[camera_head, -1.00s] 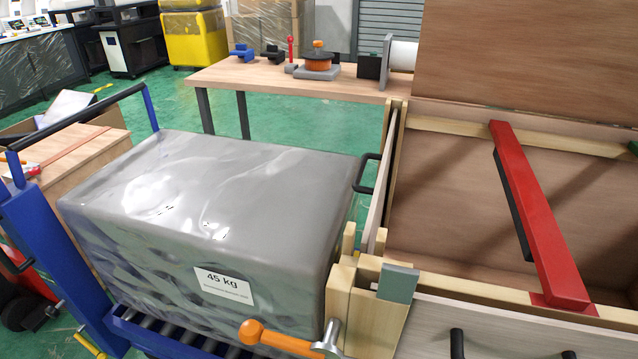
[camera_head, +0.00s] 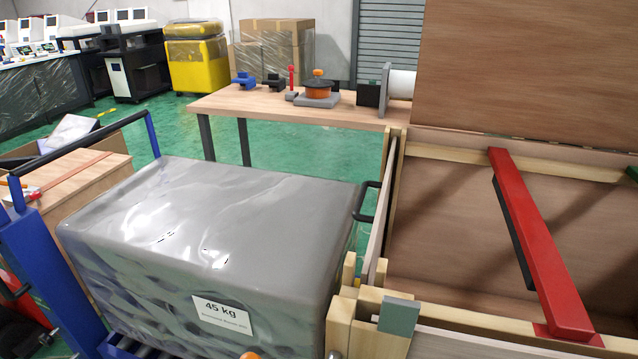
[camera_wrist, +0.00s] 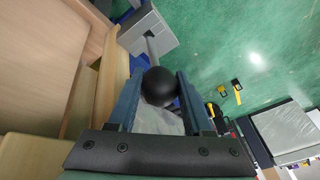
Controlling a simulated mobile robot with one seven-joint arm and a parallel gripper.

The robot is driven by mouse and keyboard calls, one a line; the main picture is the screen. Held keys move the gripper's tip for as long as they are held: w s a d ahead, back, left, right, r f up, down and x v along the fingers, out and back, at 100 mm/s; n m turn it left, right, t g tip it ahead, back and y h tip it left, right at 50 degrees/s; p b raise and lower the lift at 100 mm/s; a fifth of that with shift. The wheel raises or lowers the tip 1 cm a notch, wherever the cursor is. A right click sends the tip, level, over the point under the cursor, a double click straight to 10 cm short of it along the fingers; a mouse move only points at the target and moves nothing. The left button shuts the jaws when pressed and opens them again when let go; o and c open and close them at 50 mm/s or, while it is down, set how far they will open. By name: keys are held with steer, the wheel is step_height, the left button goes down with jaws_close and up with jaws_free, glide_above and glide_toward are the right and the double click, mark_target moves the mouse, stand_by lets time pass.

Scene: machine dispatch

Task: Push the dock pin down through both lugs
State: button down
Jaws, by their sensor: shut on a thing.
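In the wrist view my gripper (camera_wrist: 157,76) is shut on a round black knob (camera_wrist: 160,87), with one finger on each side of it. I cannot make out the lugs in either view. My gripper is not in the head view. There, a large grey wrapped load (camera_head: 215,215) labelled 45 kg sits on a blue cart (camera_head: 45,255), beside the wooden crate (camera_head: 470,318).
The crate's lid stands open, and a red bar (camera_head: 540,245) lies across its opening. An orange knob (camera_head: 250,355) barely shows at the bottom edge. A wooden table (camera_head: 250,103) with several parts stands behind. Green floor is free between table and load.

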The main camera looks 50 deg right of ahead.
steer(key=shift+f+b, duration=2.75)
steer(key=shift+f, duration=0.75)
steer(key=shift+c, duration=2.2)
jaws_free()
steer(key=shift+o, duration=1)
steer(key=shift+d, duration=0.1)
steer(key=shift+s, duration=0.1)
steer(key=a+p+v, duration=0.1)
steer(key=p+v, duration=0.4)
steer(key=v, duration=0.8)
steer(key=shift+d, duration=0.3)
